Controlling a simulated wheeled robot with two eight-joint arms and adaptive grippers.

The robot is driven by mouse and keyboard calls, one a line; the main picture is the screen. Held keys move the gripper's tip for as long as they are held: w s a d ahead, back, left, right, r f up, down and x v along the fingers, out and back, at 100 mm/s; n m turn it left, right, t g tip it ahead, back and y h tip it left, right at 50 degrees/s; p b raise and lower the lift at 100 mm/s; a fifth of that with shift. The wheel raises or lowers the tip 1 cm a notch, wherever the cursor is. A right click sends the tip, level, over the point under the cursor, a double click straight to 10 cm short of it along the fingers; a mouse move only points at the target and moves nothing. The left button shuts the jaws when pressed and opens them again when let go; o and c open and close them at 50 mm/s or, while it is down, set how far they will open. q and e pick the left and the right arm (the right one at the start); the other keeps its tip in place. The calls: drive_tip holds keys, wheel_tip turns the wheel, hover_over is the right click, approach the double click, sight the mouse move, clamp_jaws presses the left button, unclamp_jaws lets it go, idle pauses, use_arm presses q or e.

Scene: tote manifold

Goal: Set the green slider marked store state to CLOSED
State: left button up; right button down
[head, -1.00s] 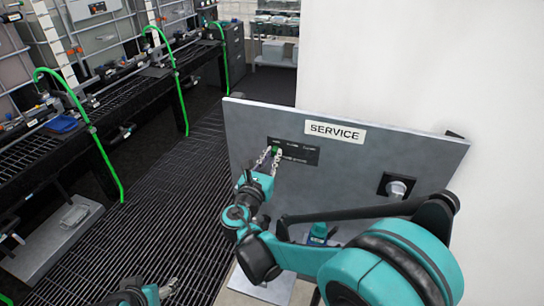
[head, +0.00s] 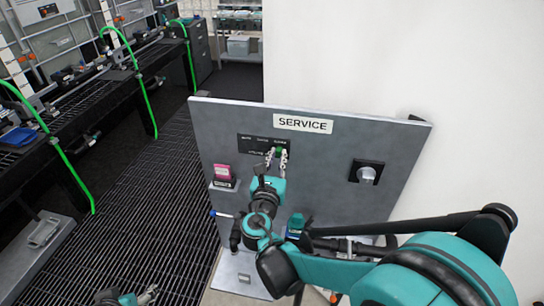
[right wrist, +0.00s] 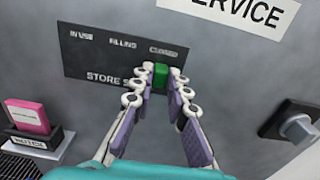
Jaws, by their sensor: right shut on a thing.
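The green slider (right wrist: 161,75) sits at the right end of the dark label plate (right wrist: 92,58), just below the word CLOSED. The plate also reads IN USE, FILLING and STORE S..., the rest hidden behind the fingers. My right gripper (right wrist: 160,82) is shut on the slider, one finger on each side. In the head view the right gripper (head: 277,156) reaches the plate's right part, with the slider mostly hidden between its fingertips. My left gripper (head: 149,295) shows only partly at the bottom edge, far from the panel; its opening is unclear.
The grey SERVICE panel (head: 397,140) also carries a knob (head: 366,174) on the right. A pink item (head: 222,172) rests on a small ledge at the left. Racks with green hoses (head: 149,105) stand at left.

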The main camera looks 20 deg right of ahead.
drive_tip(key=c, duration=1.5)
unclamp_jaws()
drive_tip(key=shift+s+d, duration=0.15)
drive_tip(key=shift+d, duration=0.15)
drive_tip(key=shift+s+a, duration=0.3)
drive_tip(key=shift+a, duration=0.15)
drive_tip(key=v, duration=1.1)
drive_tip(key=shift+s, duration=0.1)
drive_tip(key=shift+d, duration=0.1)
